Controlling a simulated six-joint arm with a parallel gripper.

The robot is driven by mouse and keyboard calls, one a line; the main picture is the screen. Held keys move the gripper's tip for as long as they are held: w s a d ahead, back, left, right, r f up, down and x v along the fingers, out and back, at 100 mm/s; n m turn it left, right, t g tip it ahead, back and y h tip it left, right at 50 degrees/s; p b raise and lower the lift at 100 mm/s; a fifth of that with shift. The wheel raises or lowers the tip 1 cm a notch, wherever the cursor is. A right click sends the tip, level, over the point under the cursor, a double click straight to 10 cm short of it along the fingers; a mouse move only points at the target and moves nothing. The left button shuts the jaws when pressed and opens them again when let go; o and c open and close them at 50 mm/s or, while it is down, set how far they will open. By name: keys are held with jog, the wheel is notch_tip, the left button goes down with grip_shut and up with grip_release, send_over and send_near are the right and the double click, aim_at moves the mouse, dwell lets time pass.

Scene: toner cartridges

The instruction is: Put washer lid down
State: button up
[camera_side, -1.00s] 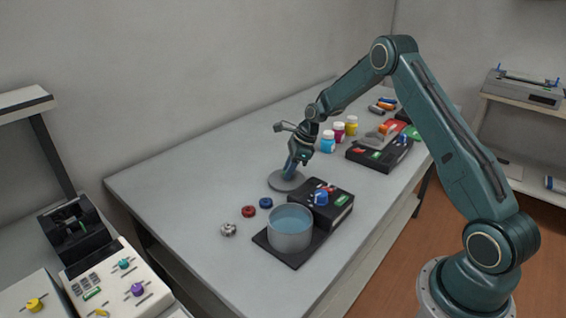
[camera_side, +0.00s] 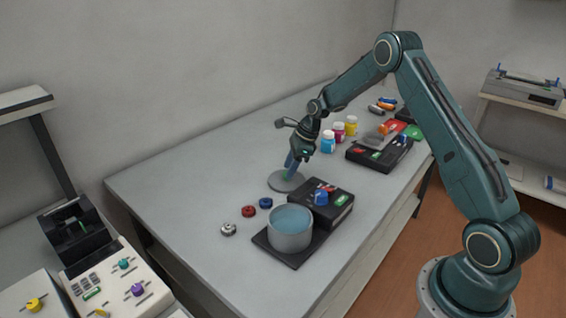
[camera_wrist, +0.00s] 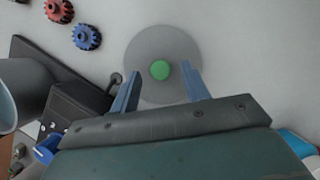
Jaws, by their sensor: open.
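The washer lid (camera_side: 285,181) is a flat grey disc lying on the table. In the wrist view the lid (camera_wrist: 150,45) shows a green knob (camera_wrist: 160,69) at its middle. My gripper (camera_side: 292,163) is just above the lid, pointing down. In the wrist view my gripper (camera_wrist: 157,85) is open, its blue fingers on either side of the knob and apart from it. The washer (camera_side: 291,229) is a round grey tub with blue inside, open on top, on a dark base with a black control box (camera_side: 328,196).
Blue (camera_side: 265,203), red (camera_side: 249,211) and metal (camera_side: 228,229) gears lie left of the washer. Several small bottles (camera_side: 339,132) and a second black box (camera_side: 379,153) stand behind. The table's left part is clear.

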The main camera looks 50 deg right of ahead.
jog(key=v, duration=1)
jog(key=shift+r, duration=0.35)
jog(key=shift+s+d, duration=0.1)
jog(key=s+a+r+n+h, duration=0.2)
jog(key=s+a+r+n, duration=1.1)
jog(key=r, duration=0.3)
jog(key=s+a+n+t, duration=0.1)
jog(key=s+a+n, duration=0.1)
jog(key=s+n, duration=0.5)
jog(key=s+a+n+t+h, duration=0.1)
jog(key=s+a+n, duration=0.2)
jog(key=s+n, duration=0.4)
jog(key=s, duration=0.6)
jog(key=shift+s+a, duration=0.25)
jog(key=shift+a, duration=0.05)
